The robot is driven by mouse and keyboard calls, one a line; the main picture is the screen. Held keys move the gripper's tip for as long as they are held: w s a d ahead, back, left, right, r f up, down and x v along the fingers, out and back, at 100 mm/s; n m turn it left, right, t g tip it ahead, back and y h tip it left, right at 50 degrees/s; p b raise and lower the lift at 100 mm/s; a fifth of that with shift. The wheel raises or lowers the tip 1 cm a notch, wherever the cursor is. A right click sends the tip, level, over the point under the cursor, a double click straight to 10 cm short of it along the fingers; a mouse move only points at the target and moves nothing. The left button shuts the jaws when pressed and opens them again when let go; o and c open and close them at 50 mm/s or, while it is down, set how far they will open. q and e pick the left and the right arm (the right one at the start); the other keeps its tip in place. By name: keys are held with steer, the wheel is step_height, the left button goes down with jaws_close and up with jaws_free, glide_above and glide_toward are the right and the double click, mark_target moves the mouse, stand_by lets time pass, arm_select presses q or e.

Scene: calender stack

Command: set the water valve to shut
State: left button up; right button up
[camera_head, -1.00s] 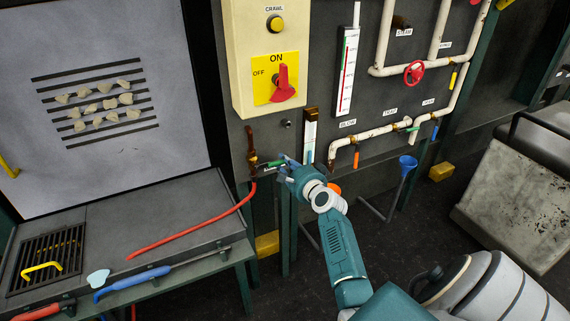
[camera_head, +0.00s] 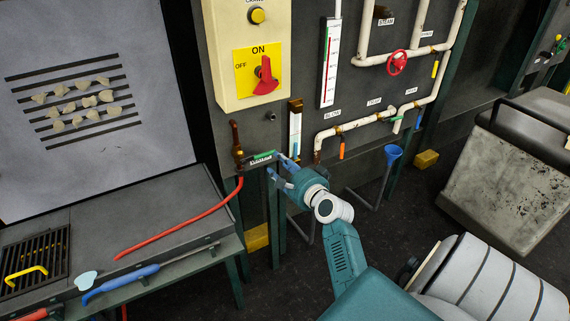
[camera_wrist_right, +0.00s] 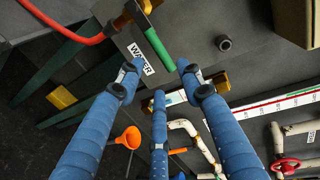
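The water valve is a brass fitting (camera_head: 238,153) on the dark panel, with a red hose attached. Its green handle (camera_head: 264,155) sticks out to the right, roughly level, above the WATER label. In the right wrist view the green handle (camera_wrist_right: 158,47) shows beyond the fingertips, beside the white WATER label (camera_wrist_right: 141,59). My right gripper (camera_head: 283,170) is just right of and below the handle. In the wrist view its blue fingers (camera_wrist_right: 160,78) are spread, with nothing between them, and look apart from the handle. My left gripper is not in view.
A cream switch box (camera_head: 247,50) with a red knob is above the valve. The red hose (camera_head: 185,225) runs over the grey bench (camera_head: 100,215) at left.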

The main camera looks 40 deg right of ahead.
steer(key=shift+v, duration=1.85)
steer(key=shift+a, duration=0.1)
steer(key=s+a+f+n+g+y, duration=0.1)
steer(key=a+f+n+g, duration=0.2)
steer(key=f, duration=0.8)
steer(key=s+a+f+n+g+y, duration=0.15)
steer(key=a+f, duration=0.35)
steer(key=f, duration=0.7)
steer(key=s+a+f+n+g, duration=0.25)
steer(key=s+a+f, duration=0.2)
steer(key=f, duration=0.25)
steer(key=s+a+f+n+g, duration=0.1)
steer(key=s+a+f+n, duration=0.2)
steer(key=s+f, duration=0.35)
steer(key=s+a+f+n+g, duration=0.2)
steer(key=s+f, duration=0.4)
steer(key=s, duration=0.5)
steer(key=s+a+f+n+g, duration=0.2)
steer(key=s+a+f+n, duration=0.2)
steer(key=s+f+n, duration=0.3)
steer(key=s+a+f+n+g+y, duration=0.1)
steer(key=s+f, duration=0.5)
steer(key=s, duration=1)
steer(key=a+n+g, duration=0.1)
steer(key=a+n, duration=0.1)
steer(key=n, duration=0.1)
steer(key=shift+a+f+n, duration=0.2)
steer(key=shift+f+n, duration=0.05)
steer(key=shift+n, duration=0.05)
